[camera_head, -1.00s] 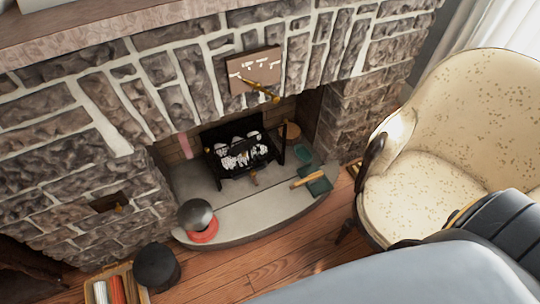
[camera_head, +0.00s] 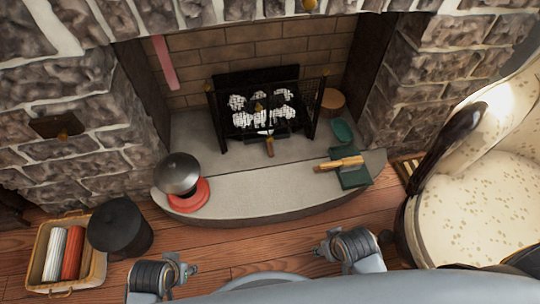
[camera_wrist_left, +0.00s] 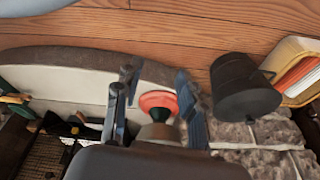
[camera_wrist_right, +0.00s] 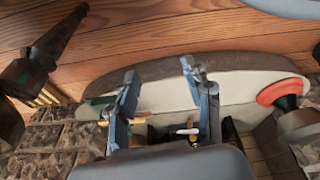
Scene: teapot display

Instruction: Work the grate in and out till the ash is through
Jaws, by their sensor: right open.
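The fire grate (camera_head: 300,118) is a black basket standing in the fireplace, with ash-white lumps (camera_head: 262,117) in it. A short brown handle (camera_head: 269,147) sticks out at its lower front. Whether ash lies beneath is too dark to tell. My left gripper (camera_head: 188,269) is low at the front left, well short of the hearth; in the left wrist view its fingers (camera_wrist_left: 155,90) are apart and empty. My right gripper (camera_head: 322,254) is low at the front, right of centre; in the right wrist view its fingers (camera_wrist_right: 160,80) are spread and empty. Neither touches the grate.
The pale hearth slab (camera_head: 262,190) is clear in the middle. A grey dome-topped object (camera_head: 178,172) by a red disc (camera_head: 190,198) stands left. A wooden-handled tool (camera_head: 340,163) lies on a green piece (camera_head: 353,178) at right. A black bucket (camera_head: 120,228), basket (camera_head: 95,262) and armchair (camera_head: 480,200) flank the floor.

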